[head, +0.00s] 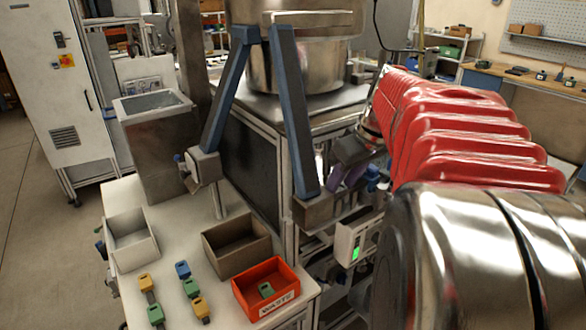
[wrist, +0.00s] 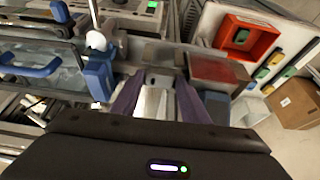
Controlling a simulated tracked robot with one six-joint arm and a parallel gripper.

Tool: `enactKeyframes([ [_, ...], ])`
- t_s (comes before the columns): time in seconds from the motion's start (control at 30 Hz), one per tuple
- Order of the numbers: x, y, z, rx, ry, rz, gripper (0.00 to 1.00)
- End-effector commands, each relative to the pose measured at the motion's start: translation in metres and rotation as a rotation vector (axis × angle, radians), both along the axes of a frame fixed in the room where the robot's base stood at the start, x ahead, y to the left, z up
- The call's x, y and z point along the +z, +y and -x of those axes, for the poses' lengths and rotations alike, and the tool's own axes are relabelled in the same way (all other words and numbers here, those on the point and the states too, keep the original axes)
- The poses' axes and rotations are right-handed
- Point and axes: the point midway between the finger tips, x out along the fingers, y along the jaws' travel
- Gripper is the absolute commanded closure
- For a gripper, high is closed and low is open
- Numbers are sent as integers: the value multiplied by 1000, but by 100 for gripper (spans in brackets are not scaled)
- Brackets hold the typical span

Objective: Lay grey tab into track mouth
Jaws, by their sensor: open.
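My gripper (head: 350,172) is beside the machine's front in the head view, its purple fingers partly hidden by other parts. In the wrist view the two purple fingers of my gripper (wrist: 160,88) stand apart. Between them shows a small grey piece with a dark hole, which looks like the grey tab (wrist: 165,75), with a bright pale strip (wrist: 153,104) running from it toward me. Whether the fingers touch it I cannot tell. I cannot make out the track mouth for sure; the tab's relation to it is unclear.
An orange-red waste bin (head: 249,290) holds a green tab. Beside it are a dark bin (head: 225,262), a white bin (head: 112,243) and several coloured tabs on the white table.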

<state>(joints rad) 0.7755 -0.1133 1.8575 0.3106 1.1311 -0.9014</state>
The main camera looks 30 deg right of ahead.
Motion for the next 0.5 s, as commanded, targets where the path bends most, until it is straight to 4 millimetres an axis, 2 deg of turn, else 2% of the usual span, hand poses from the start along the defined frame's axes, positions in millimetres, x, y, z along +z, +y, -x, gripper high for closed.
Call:
enactKeyframes([
  [0.27, 20, -1, 6, -1, -2, 2, 59],
  [0.5, 57, -1, 22, -1, -2, 3, 59],
])
